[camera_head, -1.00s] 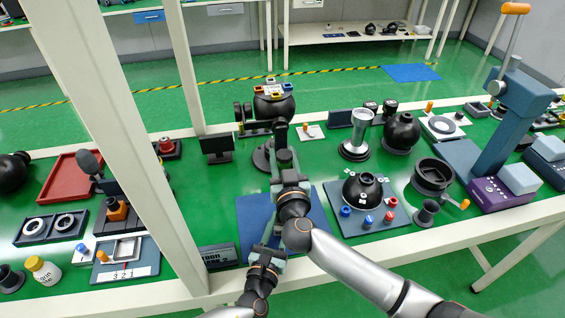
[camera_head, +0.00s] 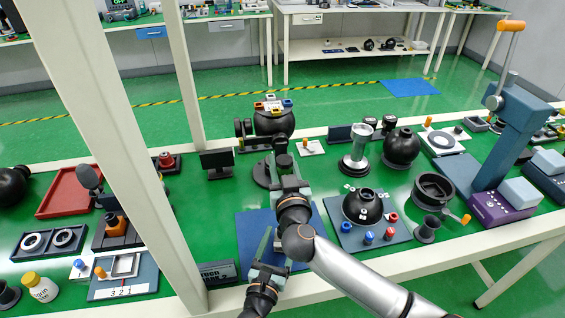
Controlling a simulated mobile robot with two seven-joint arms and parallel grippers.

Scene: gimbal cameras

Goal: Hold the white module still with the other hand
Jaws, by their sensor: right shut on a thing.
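My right gripper (camera_head: 281,148) reaches up over the bench beside a dark round base (camera_head: 262,173). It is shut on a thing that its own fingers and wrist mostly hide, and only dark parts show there. My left gripper (camera_head: 271,240) is low in front, over the blue mat (camera_head: 249,228), with its fingers apart and nothing visible between them. I cannot tell which piece is the white module. Small white pieces (camera_head: 351,188) sit on a black dome, and a white plate with an orange knob (camera_head: 310,148) lies behind my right gripper.
The black dome (camera_head: 362,209) stands on a blue-grey board with blue and red knobs. A black sphere with coloured blocks (camera_head: 274,120) stands at the back. A white post (camera_head: 110,130) blocks part of the left side. A small dark monitor (camera_head: 216,162) stands behind the mat.

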